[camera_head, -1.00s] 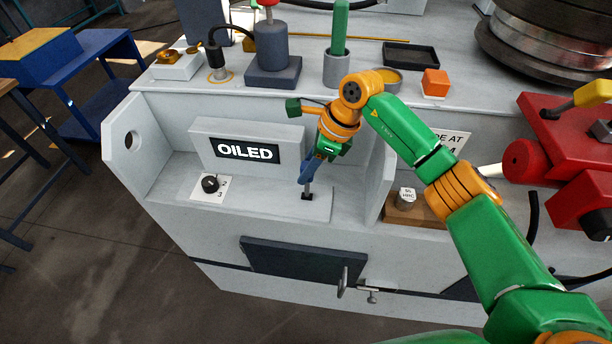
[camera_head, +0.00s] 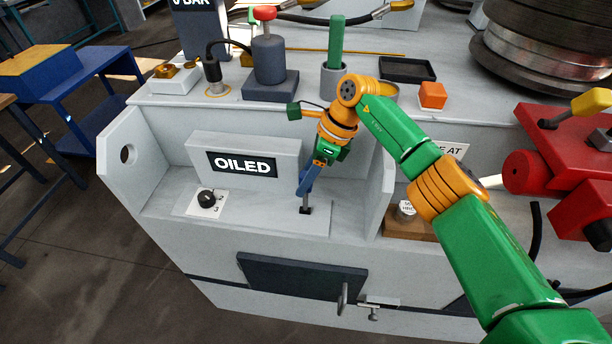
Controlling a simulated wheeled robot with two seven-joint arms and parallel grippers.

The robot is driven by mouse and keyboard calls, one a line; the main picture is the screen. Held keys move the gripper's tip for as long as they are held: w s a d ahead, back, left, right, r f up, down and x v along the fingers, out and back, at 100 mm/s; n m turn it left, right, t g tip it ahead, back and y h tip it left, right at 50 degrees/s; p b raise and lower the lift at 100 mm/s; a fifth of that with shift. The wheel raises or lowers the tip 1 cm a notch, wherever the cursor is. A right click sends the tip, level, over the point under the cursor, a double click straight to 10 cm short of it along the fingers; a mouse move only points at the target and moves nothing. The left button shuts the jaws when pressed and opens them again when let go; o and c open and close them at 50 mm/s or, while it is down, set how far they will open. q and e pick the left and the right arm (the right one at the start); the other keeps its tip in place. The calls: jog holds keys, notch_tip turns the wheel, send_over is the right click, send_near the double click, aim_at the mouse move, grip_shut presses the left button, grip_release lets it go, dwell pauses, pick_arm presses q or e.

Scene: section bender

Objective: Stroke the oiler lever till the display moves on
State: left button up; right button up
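The display (camera_head: 242,164) is a black panel with white letters reading "OILED", on a raised grey housing. To its right the oiler lever (camera_head: 305,201), a thin grey shaft, stands in a small dark slot in the ledge. My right gripper (camera_head: 307,181) reaches down to the lever from above, with a narrow blue part directly over the shaft. The gripper's fingers overlap the lever's upper end, so I cannot tell whether they are closed on it. My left gripper is not in view.
A black knob (camera_head: 206,198) on a white plate sits left of the lever. An upright grey wall (camera_head: 376,190) stands to the right. Behind are a dark pump-like block (camera_head: 269,62), a green rod in a cup (camera_head: 337,40) and an orange cube (camera_head: 432,95). A red fixture (camera_head: 570,150) is at right.

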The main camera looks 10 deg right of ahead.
jog(key=shift+o, duration=0.5)
jog(key=shift+r, duration=0.1)
